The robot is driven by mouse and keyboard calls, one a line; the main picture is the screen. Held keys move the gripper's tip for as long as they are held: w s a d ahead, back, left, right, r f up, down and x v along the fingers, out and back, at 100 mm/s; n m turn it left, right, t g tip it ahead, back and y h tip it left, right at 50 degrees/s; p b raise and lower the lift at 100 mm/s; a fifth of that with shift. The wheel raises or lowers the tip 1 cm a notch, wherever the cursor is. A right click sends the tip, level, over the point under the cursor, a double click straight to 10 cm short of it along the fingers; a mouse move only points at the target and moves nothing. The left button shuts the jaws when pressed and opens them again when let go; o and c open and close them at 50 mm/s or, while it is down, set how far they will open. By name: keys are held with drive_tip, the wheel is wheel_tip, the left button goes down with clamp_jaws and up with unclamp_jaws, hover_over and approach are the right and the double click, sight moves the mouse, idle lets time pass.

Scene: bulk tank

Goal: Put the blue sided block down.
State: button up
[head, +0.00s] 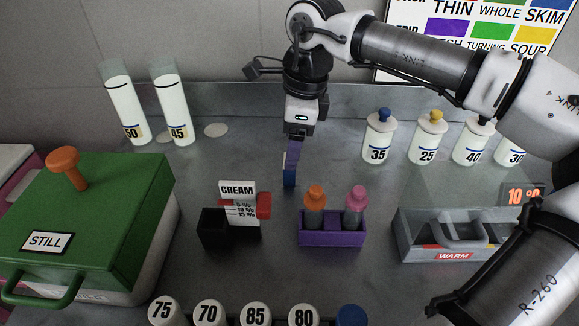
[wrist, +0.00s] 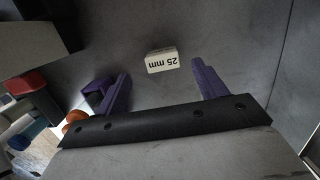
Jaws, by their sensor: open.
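The blue sided block (head: 289,179) shows as a small blue face at the lower end of my gripper in the head view. In the wrist view it shows as a pale block marked "25 mm" (wrist: 162,61), with grey surface around it. My gripper (head: 291,162) points straight down above the middle of the steel bench. Its two purple fingers (wrist: 162,70) are spread apart, with visible gaps between them and the block. The block lies between and a little beyond the fingertips in the wrist view. Its underside is hidden, but it appears to stand on the bench.
A purple rack (head: 331,238) with orange- and pink-topped vials stands in front, right of the CREAM sign (head: 238,200) and black box. The grey WARM tray (head: 455,244) is right, the green STILL lid (head: 95,215) left. Labelled bottles (head: 428,140) line the back right.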

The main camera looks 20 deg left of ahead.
drive_tip(key=shift+a+f+p, duration=0.2)
drive_tip(key=shift+f, duration=1.3)
drive_tip(key=shift+a+f+p, duration=0.15)
drive_tip(key=shift+f+p, duration=0.05)
drive_tip(key=shift+f, duration=1.3)
drive_tip(key=c, duration=1.1)
drive_tip(key=shift+c, duration=0.2)
drive_tip(key=shift+w+r, duration=0.1)
wheel_tip(320, 180, up, 20)
